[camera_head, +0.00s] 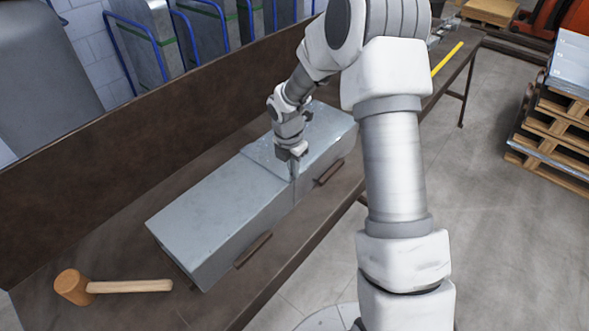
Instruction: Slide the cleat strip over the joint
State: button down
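Two grey sheet-metal duct sections lie end to end on a dark brown bench (120,235). The left section (215,210) is nearer and the right section (325,135) farther. Their joint (268,170) crosses the top and runs down the front face. My gripper (293,176) points down at the joint, at the top front edge of the duct. Its fingertips are small and close together here, so I cannot tell whether they are open or shut. I cannot make out the cleat strip as a separate piece; a thin strip may be at the fingertips.
A mallet (72,287) with a wooden handle lies on the bench at lower left. Short brown bars (253,250) sit along the duct's front. A brown backboard (60,190) rises behind. A yellow bar (447,58) lies at the far end. Wooden pallets (550,150) stand right.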

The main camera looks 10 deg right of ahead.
jog(key=c, duration=1)
grip_release()
jog(key=shift+r, duration=0.1)
notch_tip(320, 180, up, 17)
jog(key=s+a, duration=0.1)
jog(key=a, duration=0.1)
jog(key=s+d+r+m+t, duration=0.2)
jog(key=s+d+r+m, duration=0.1)
jog(key=s+r+m, duration=0.85)
jog(key=s+m+t+y, duration=0.1)
jog(key=s+m+t, duration=0.1)
jog(key=s+m, duration=1.2)
jog(key=shift+s+f+t, duration=0.3)
jog(key=shift+s+t, duration=0.1)
jog(key=shift+s, duration=0.15)
